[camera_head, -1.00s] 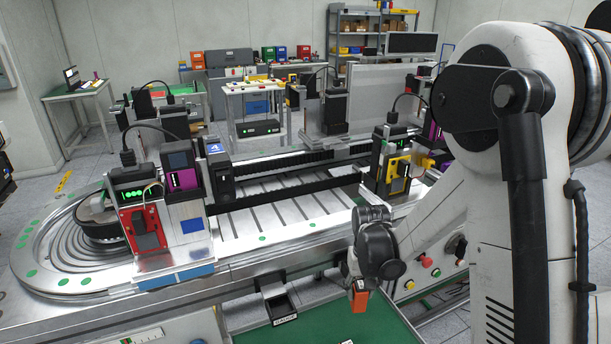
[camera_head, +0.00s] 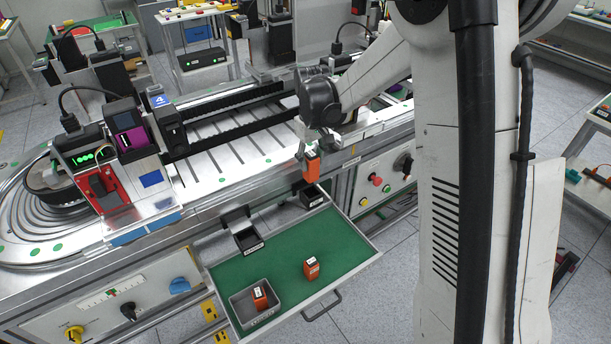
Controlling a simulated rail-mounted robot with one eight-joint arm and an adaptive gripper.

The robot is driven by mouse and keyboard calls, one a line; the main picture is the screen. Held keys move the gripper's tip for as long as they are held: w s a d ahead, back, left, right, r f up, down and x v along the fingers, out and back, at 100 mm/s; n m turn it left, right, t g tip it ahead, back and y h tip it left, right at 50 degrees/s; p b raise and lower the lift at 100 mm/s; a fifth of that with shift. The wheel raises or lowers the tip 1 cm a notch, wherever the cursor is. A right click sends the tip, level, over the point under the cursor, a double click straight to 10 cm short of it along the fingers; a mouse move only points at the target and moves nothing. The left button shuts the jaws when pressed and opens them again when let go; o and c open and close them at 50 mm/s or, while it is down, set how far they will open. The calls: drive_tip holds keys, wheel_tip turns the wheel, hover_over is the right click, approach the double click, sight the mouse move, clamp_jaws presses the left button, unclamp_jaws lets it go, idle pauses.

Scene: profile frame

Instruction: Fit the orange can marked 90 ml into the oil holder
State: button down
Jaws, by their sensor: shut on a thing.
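My gripper (camera_head: 309,153) is shut on an orange can (camera_head: 311,170) and holds it upright in the air at the front edge of the machine. The marking on this can is too small to read. Just below the can in the picture is a black holder (camera_head: 314,198) at the back right of the green drawer; a gap seems to separate them. A second black holder (camera_head: 247,239) sits further left at the drawer's back edge. Their labels are not legible, so I cannot tell which is the oil holder.
Another orange can (camera_head: 312,268) stands on the open green drawer (camera_head: 345,247). One more orange can (camera_head: 260,297) is in a grey bin (camera_head: 278,311) at the drawer's front left. The metal machine deck (camera_head: 215,180) lies behind. Control buttons (camera_head: 376,181) are right of the held can.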

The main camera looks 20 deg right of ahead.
sight(312, 172)
drive_tip(key=shift+w+d+r, duration=0.25)
drive_tip(key=shift+w, duration=0.05)
drive_tip(key=shift+f+b, duration=0.15)
drive_tip(key=shift+b, duration=0.2)
drive_tip(key=shift+f+b, duration=2.15)
drive_tip(key=shift+f, duration=0.65)
drive_tip(key=shift+b, duration=0.55)
drive_tip(key=shift+f+b, duration=1.8)
drive_tip(key=shift+f, duration=0.5)
drive_tip(key=c, duration=1.2)
unclamp_jaws()
drive_tip(key=shift+r, duration=0.1)
wheel_tip(312, 172, up, 12)
drive_tip(key=shift+f, duration=0.1)
